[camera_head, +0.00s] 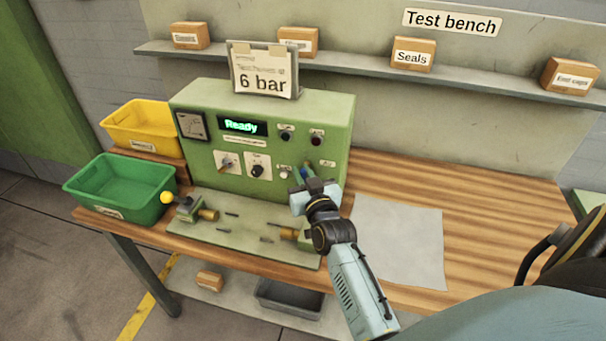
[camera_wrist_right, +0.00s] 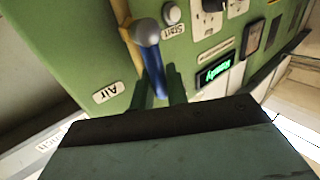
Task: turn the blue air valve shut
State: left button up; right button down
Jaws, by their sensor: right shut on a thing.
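The blue air valve shows in the right wrist view as a blue lever (camera_wrist_right: 155,72) with a grey hub, on a yellow pipe beside the "Air" label (camera_wrist_right: 108,93). The lever runs from the hub down between the fingers of my right gripper (camera_wrist_right: 158,92), which is shut on it. In the head view my right gripper (camera_head: 303,174) is at the lower right of the front of the green test panel (camera_head: 330,130) and hides most of the valve. My left gripper is not in view.
A "Ready" display (camera_head: 242,126) is lit on the panel. A plate (camera_head: 225,232) with fittings and a yellow-knobbed clamp (camera_head: 183,205) lies in front. Green (camera_head: 120,187) and yellow (camera_head: 148,122) bins stand left. A grey sheet (camera_head: 400,240) lies right, with bare wood beyond.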

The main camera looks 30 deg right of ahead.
dwell(0.3)
jog(key=m+t+b, duration=0.1)
jog(key=s+d+m+b, duration=0.1)
jog(key=m+b, duration=0.1)
jog(key=shift+s+f+t+h, duration=0.15)
jog(key=shift+f+t+h, duration=0.2)
jog(key=shift+t+h, duration=0.05)
jog(key=shift+s+d+f+m+t+h+b, duration=0.1)
jog(key=shift+s+d+m+t+h+b, duration=0.15)
jog(key=shift+m+h+b, duration=0.45)
jog(key=shift+s+d+f+m+t+h+b, duration=0.1)
jog(key=shift+s+d+m+t+h+b, duration=0.15)
jog(key=shift+m+b, duration=0.85)
jog(key=shift+m, duration=0.3)
jog(key=shift+r, duration=0.1)
jog(key=c, duration=1.5)
grip_release()
jog(key=shift+o, duration=0.2)
